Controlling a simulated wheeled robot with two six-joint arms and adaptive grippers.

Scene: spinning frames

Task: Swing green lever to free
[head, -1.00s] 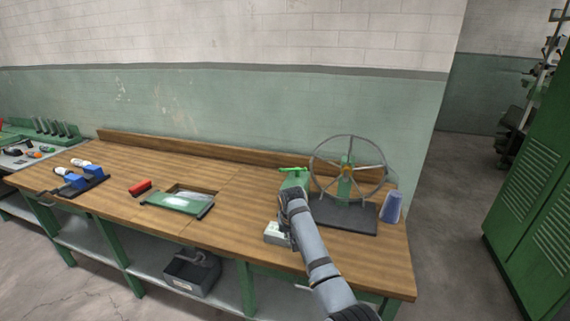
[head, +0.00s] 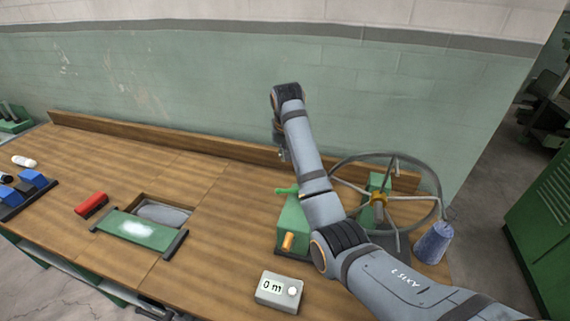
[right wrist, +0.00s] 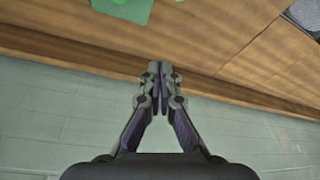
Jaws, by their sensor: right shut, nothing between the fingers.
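The green lever (head: 285,191) sticks out to the left at the top of a green box (head: 290,222) with an orange knob (head: 288,241). My right forearm hides the right part of the box and perhaps some of the lever. My right gripper (head: 282,155) hangs behind the box near the back board, apart from the lever. In the right wrist view its fingers (right wrist: 160,68) are shut with nothing between them. The green box (right wrist: 125,8) shows at that view's top edge. My left gripper is not in view.
A spoked wheel (head: 436,190) and a blue-grey cone (head: 433,243) stand right of my arm. A counter box (head: 279,292) reading "0 m" sits in front. A red brush (head: 91,204) and green plate (head: 137,230) lie left. The bench between plate and box is clear.

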